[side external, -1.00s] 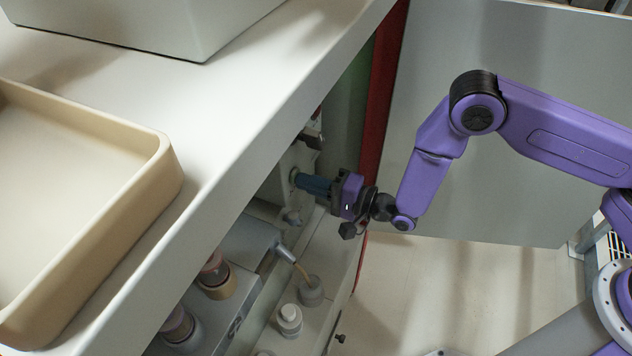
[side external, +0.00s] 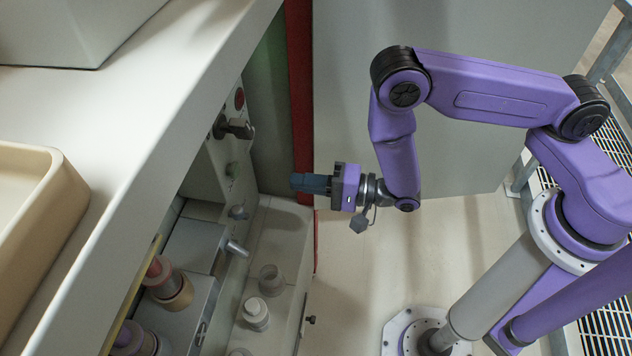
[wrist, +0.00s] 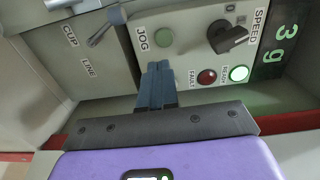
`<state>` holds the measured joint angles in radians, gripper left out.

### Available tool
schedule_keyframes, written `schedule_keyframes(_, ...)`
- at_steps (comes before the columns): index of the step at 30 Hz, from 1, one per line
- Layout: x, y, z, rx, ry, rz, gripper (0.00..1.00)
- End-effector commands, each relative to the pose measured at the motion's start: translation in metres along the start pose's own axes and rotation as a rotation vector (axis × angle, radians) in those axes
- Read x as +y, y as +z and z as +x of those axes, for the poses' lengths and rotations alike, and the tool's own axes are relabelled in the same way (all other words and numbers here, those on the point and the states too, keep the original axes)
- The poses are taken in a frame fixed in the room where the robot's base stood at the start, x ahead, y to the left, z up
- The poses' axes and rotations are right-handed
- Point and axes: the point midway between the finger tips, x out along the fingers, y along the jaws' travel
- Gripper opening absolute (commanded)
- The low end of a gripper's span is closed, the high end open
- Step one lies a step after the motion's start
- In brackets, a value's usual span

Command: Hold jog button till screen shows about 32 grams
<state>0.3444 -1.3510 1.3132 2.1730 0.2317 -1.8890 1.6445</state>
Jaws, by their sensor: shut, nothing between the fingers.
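The screen (wrist: 285,45) at the right of the wrist view reads "3 g". My gripper (side external: 294,182) is shut and empty, with its blue-grey fingers pointing at the panel. A clear gap separates the fingertips from the button in the side view. In the wrist view the fingertips (wrist: 157,66) appear just below the button.
A speed knob (wrist: 228,35) is right of the button, with a red fault lamp (wrist: 207,77) and a lit green ready lamp (wrist: 239,73) below it. The worktop edge (side external: 190,110) overhangs the panel. Open floor lies right of the cabinet.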

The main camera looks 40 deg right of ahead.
Motion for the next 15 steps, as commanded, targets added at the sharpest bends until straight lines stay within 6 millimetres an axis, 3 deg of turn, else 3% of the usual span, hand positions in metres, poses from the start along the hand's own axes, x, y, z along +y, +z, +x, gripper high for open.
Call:
schedule_keyframes(6,0.001,0.000,-0.021,0.001,0.001,0.000,0.00)
schedule_keyframes(15,0.001,0.000,-0.023,0.000,0.000,0.000,0.00)
